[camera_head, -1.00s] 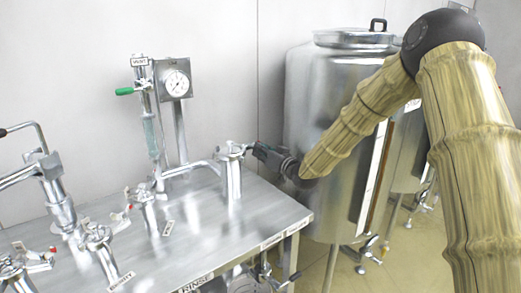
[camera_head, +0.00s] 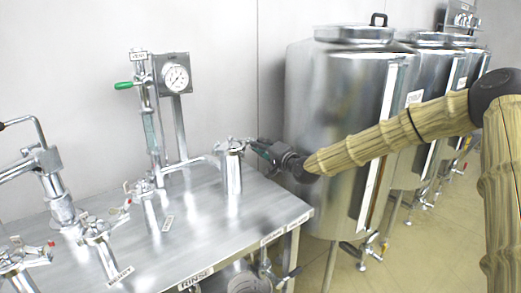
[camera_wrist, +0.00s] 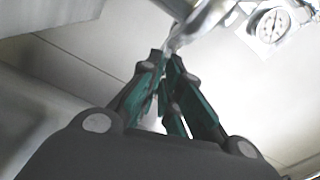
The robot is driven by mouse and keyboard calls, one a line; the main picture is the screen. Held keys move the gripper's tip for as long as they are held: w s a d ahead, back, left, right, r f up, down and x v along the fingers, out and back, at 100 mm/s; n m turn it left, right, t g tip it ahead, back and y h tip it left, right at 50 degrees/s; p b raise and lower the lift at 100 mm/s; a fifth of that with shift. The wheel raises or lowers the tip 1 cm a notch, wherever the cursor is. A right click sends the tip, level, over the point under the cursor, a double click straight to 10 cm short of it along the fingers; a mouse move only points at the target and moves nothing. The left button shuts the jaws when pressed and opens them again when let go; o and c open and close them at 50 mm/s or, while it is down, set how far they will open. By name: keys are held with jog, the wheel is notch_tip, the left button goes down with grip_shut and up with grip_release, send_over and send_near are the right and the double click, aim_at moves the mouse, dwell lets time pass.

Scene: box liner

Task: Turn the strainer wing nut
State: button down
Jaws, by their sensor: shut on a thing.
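The strainer (camera_head: 232,172) is an upright steel cylinder on the right part of the steel table, with a clamp around its top. Its wing nut (camera_head: 247,141) is a small metal piece at the right side of that clamp, mostly hidden by my fingers. My gripper (camera_head: 256,147) reaches in from the right and is shut on the wing nut. In the wrist view the green-padded fingers (camera_wrist: 166,66) close at the end of a thin metal piece; the view is blurred and the exact hold is partly hidden.
The steel table (camera_head: 190,238) carries other pipes and clamps on the left. A large steel tank (camera_head: 330,110) stands close behind my gripper.

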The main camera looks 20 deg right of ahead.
jog(key=shift+m+b, duration=0.75)
jog(key=shift+m, duration=0.65)
jog(key=c, duration=1.6)
grip_release()
jog(key=shift+d, duration=0.1)
jog(key=shift+v, duration=6)
